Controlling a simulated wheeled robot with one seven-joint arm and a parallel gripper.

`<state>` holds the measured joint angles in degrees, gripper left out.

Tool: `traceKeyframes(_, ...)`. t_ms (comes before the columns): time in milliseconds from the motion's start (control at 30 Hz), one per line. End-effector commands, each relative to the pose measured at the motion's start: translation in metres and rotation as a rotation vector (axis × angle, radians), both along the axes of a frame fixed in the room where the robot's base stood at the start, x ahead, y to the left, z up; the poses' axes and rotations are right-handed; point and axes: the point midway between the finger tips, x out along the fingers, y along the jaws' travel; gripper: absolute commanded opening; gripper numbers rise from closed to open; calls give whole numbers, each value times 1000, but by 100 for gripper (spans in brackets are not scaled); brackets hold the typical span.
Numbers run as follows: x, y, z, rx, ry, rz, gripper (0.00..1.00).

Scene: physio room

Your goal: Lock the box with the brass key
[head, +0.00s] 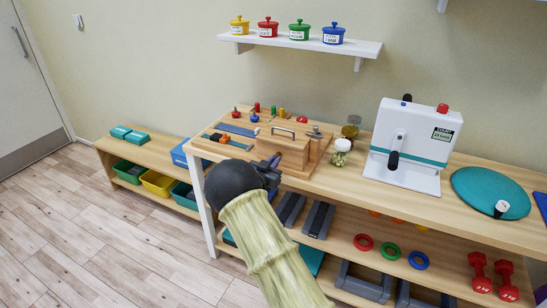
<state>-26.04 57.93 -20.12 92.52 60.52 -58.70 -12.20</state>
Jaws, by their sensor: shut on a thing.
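My dark wrist and the fingers hide what is held. I cannot make out the brass key or the keyhole, nor whether the gripper touches the box.
A glass jar (341,152) stands right of the box, with a white device (410,145) beyond it and a teal disc (490,192) farther right. Coloured pots line the wall shelf (305,43) above. Rings and red dumbbells (480,273) lie on the lower shelf. Floor at left is clear.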

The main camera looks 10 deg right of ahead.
Motion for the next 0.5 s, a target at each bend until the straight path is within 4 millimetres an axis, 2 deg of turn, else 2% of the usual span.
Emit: traceKeyframes(500,-1,1,-3,-76,62,1,0)
